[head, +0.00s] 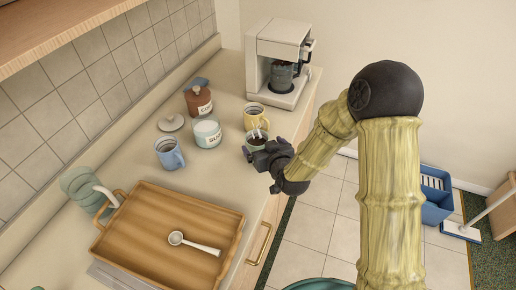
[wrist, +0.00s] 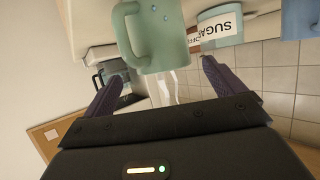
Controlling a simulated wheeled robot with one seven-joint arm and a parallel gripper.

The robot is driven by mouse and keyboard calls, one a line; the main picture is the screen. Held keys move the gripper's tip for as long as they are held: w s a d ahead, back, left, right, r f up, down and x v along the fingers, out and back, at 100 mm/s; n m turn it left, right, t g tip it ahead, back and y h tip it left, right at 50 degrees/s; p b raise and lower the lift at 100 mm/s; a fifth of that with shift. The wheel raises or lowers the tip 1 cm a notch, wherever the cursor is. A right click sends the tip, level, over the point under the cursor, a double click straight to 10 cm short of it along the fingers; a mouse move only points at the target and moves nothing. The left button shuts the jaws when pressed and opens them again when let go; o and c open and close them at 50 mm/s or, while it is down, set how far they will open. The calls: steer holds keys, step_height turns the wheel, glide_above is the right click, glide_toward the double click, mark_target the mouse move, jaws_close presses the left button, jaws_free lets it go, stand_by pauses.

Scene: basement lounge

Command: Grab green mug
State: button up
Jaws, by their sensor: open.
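The green mug stands near the counter's front edge in the head view, with dark contents and partly hidden by my gripper (head: 268,155). In the wrist view the pale green mug (wrist: 158,40) shows large, ahead of the fingertips, with its handle toward the left and a few blue spots on its side. My gripper (wrist: 161,82) is open, with its two dark fingers spread wide apart. The mug lies beyond the gap between them. I cannot tell whether a finger touches it.
A yellow mug (head: 257,117) stands close behind, with a coffee machine (head: 277,55) farther back. A sugar jar (head: 207,133), blue mug (head: 169,153) and brown jar (head: 198,100) stand left. A wooden tray (head: 150,225) with a scoop (head: 193,243) lies in front.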

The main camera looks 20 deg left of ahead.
mark_target(253, 134)
steer(key=p+x, duration=0.1)
steer(key=x, duration=0.1)
steer(key=p+x, duration=0.1)
steer(key=x, duration=0.1)
steer(key=shift+w+a+r, duration=0.1)
steer(key=shift+w+a, duration=0.15)
steer(key=shift+a, duration=0.1)
steer(key=shift+w+a+f, duration=0.15)
steer(key=shift+w+f, duration=0.05)
steer(key=shift+s, duration=0.1)
steer(key=shift+s+r, duration=0.1)
steer(key=shift+s, duration=0.05)
steer(key=c, duration=1.4)
steer(key=shift+r, duration=0.15)
step_height(253, 134, up, 10)
steer(key=shift+f+b, duration=0.1)
steer(key=shift+b, duration=0.7)
